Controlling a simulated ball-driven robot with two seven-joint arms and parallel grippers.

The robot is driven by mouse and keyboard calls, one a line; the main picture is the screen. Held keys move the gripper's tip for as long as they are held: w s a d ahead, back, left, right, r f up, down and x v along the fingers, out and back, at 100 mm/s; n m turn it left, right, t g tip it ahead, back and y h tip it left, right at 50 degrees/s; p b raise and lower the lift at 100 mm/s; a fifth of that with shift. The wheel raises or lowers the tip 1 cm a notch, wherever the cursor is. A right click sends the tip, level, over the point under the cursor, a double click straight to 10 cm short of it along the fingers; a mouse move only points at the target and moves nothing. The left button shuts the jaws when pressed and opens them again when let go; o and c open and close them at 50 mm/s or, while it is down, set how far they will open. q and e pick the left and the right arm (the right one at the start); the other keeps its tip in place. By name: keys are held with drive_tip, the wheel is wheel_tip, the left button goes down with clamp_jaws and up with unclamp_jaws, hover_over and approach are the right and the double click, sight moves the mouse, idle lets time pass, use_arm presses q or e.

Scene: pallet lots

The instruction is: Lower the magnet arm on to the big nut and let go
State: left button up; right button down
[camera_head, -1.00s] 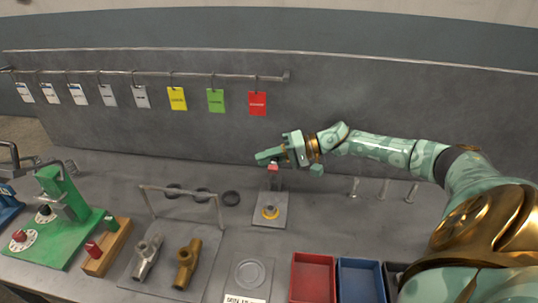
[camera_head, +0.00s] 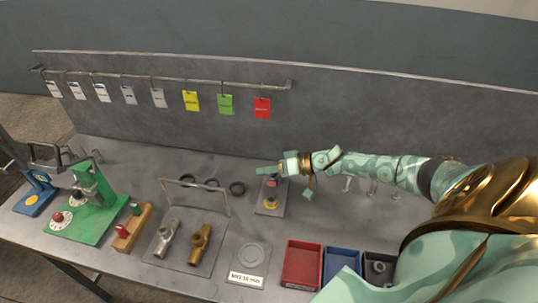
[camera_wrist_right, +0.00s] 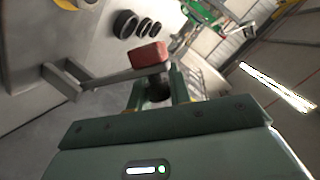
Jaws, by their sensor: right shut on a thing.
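The magnet arm (camera_wrist_right: 110,76) is a grey bar with a red block (camera_wrist_right: 148,55) on it. The red block also shows in the head view (camera_head: 271,182), over a small grey plate with a yellow ring-like piece (camera_head: 271,204). My right gripper (camera_head: 290,165) is at the arm, above the back of that plate. In the right wrist view its fingers (camera_wrist_right: 158,92) are shut on the arm's end, beside the red block. I cannot make out the big nut surely, nor whether the arm touches anything. My left gripper is out of view.
Red (camera_head: 284,278) and blue (camera_head: 343,250) bins and a dark bin (camera_head: 366,257) lie in front to the right. Thin upright pegs (camera_head: 372,188) stand right of the gripper. A label-hung wall (camera_head: 400,120) closes the back.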

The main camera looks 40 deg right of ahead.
drive_tip(key=shift+s+a+f, duration=0.2)
drive_tip(key=shift+f, duration=0.05)
drive_tip(key=c, duration=1.3)
unclamp_jaws()
drive_tip(key=shift+r, duration=0.1)
drive_tip(key=shift+d, duration=0.1)
drive_tip(key=p+v, duration=0.3)
drive_tip(key=v, duration=1.3)
drive_tip(key=shift+r, duration=0.1)
